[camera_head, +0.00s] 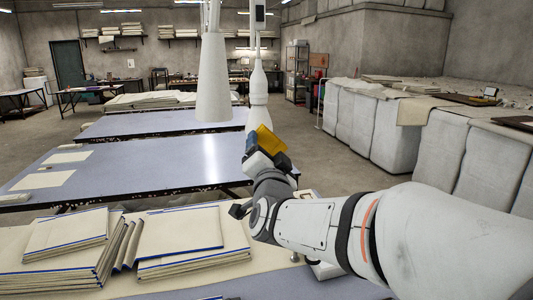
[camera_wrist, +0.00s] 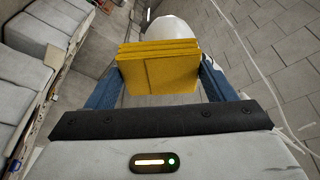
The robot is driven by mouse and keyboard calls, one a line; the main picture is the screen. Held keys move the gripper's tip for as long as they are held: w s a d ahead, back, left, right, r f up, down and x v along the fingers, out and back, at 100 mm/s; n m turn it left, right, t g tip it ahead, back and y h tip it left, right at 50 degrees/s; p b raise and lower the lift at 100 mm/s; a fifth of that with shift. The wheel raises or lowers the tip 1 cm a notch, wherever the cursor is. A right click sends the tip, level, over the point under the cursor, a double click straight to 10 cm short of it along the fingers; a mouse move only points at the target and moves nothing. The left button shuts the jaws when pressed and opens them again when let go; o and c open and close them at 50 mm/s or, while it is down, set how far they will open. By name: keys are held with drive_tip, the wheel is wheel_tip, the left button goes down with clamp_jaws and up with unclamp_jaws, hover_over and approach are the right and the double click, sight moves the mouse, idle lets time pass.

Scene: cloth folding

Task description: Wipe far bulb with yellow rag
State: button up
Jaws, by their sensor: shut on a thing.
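The yellow rag (camera_head: 271,140) is a folded, thick pad. My gripper (camera_head: 262,142) is shut on it. In the wrist view the rag (camera_wrist: 158,72) sits between the two blue fingers of my gripper (camera_wrist: 161,68). A white rounded bulb (camera_wrist: 173,28) shows just beyond the rag there, partly hidden by it. In the head view a slim white hanging lamp (camera_head: 258,88) has its bulb end just above and behind the rag. I cannot tell whether rag and bulb touch. A wider white hanging shape (camera_head: 213,80) is to its left.
Long blue-grey tables (camera_head: 130,165) stretch beyond my arm. Stacks of folded cream cloth (camera_head: 65,235) lie on the near table at left. Pale covered stacks (camera_head: 375,125) line the right side. The floor between tables and stacks is clear.

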sight(265, 136)
drive_tip(key=shift+w+a+b, duration=0.15)
drive_tip(key=shift+w+b, duration=0.1)
drive_tip(key=shift+w, duration=0.3)
drive_tip(key=shift+w+a+b, duration=0.15)
drive_tip(key=shift+w+b, duration=0.05)
drive_tip(key=shift+w, duration=0.3)
idle(0.4)
drive_tip(key=shift+r, duration=0.15)
drive_tip(key=shift+s+r+p, duration=0.1)
drive_tip(key=shift+r+p, duration=0.8)
drive_tip(key=shift+r, duration=1)
drive_tip(key=shift+f+b, duration=0.15)
drive_tip(key=shift+b, duration=0.25)
drive_tip(key=shift+f, duration=0.1)
wheel_tip(265, 136, down, 4)
drive_tip(key=b, duration=0.4)
drive_tip(key=shift+b, duration=0.4)
drive_tip(key=shift+r, duration=0.2)
